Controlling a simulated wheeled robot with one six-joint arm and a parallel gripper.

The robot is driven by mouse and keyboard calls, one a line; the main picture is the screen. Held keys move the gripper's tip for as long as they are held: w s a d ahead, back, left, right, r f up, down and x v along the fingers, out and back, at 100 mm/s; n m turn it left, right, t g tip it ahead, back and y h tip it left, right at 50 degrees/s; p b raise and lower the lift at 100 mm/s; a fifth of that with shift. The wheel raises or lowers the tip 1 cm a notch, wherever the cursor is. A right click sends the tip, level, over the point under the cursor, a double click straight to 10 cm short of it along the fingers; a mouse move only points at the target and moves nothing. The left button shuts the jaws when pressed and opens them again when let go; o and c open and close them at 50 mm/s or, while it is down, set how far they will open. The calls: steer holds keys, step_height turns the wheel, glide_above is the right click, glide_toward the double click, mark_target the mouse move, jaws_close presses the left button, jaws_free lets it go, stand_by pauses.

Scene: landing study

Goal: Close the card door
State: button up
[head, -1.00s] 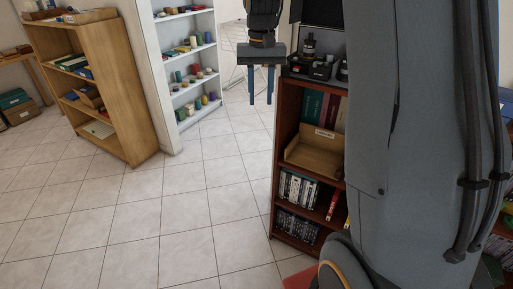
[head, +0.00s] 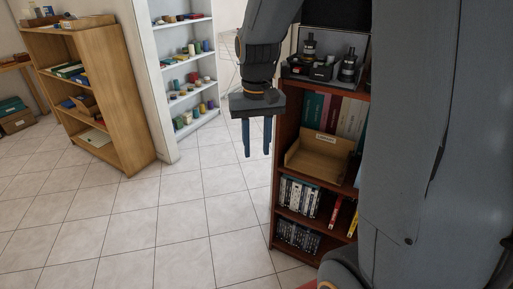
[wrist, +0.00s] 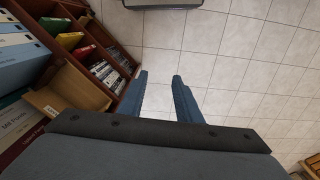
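No part is clearly readable as the card door. A tan wooden box (head: 313,163) with a small white label on its upright back panel sits on a shelf of the dark red-brown bookcase (head: 285,118); the label is too small to read surely. In the wrist view the tan box (wrist: 62,97) is at the left, partly cut off by my gripper body. My gripper (head: 256,154) points down in front and left of the bookcase, apart from the box. Its two blue fingers (wrist: 160,78) are apart with only floor tiles between them, so it is open and empty.
A black tray with dark bottles (head: 318,67) stands on top of the bookcase. Disc cases (head: 297,196) and books fill its shelves. A light wooden shelf (head: 120,95) and a white shelf (head: 190,70) stand at the back left. The tiled floor (head: 150,230) between is clear.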

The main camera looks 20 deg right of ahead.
steer(key=shift+c, duration=0.4)
step_height(320, 180, up, 25)
steer(key=m+p, duration=1.1)
steer(key=m, duration=1)
glide_above(285, 67)
steer(key=w, duration=0.1)
steer(key=shift+w+d+f, duration=0.1)
steer(key=shift+d, duration=0.1)
steer(key=shift+f+p, duration=1.4)
steer(key=shift+f, duration=2.45)
steer(key=shift+c, duration=0.4)
jaws_close()
